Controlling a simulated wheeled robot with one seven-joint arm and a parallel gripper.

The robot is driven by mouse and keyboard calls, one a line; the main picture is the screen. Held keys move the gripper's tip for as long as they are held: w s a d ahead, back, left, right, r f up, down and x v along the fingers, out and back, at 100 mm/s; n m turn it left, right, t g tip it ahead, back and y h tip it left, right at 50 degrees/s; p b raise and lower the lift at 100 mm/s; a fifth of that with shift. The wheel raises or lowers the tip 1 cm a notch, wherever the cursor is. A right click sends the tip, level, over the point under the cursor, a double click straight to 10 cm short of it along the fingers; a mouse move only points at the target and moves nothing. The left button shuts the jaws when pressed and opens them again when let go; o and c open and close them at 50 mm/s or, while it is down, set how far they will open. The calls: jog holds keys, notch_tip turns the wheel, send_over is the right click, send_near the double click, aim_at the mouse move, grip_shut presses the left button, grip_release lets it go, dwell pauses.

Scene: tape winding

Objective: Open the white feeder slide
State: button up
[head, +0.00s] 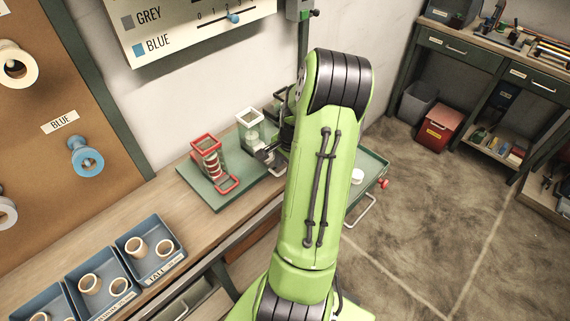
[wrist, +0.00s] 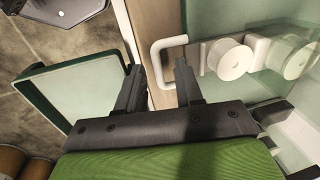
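The white feeder (head: 250,119) stands between the red and black feeders on the green base in the head view. In the wrist view its slide's white handle (wrist: 156,64) is a squared loop, with white rolls (wrist: 231,60) to its right behind clear walls. My gripper (wrist: 160,66) is open, and the handle's bar shows between its two fingertips. The fingers are not closed on the bar; whether they reach its depth I cannot tell. In the head view my gripper (head: 268,154) is at the front of the white feeder, partly hidden by my arm.
The red feeder (head: 207,145) stands left of the white one, and the black feeder (head: 281,95) right of it, partly covered by my arm. A green tray (head: 374,163) holding a white roll (head: 357,176) is at the right. Blue bins (head: 150,249) with cores sit at front left.

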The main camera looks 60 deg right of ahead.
jog(key=shift+r, duration=0.1)
notch_tip(320, 180, up, 15)
jog(key=s+p, duration=0.2)
jog(key=p, duration=0.2)
jog(key=shift+s+a+r, duration=0.15)
jog(key=shift+s+a, duration=0.15)
jog(key=shift+s, duration=0.05)
jog(key=w+a+r+n+h, duration=0.1)
jog(key=w+a+r+n, duration=0.3)
jog(key=a, duration=0.5)
jog(key=w+a+r+n, duration=0.1)
jog(key=a+r+n, duration=0.4)
jog(key=a, duration=0.4)
jog(key=s+a+r+n+t, duration=0.1)
jog(key=s+a+n, duration=0.3)
jog(key=a, duration=0.3)
jog(key=s+a+r+n+t+y+p, duration=0.1)
jog(key=s+a+n+t, duration=0.1)
jog(key=s+a+n, duration=0.2)
jog(key=a+n, duration=0.3)
jog(key=shift+s+a+t, duration=0.3)
jog(key=shift+s+a, duration=0.05)
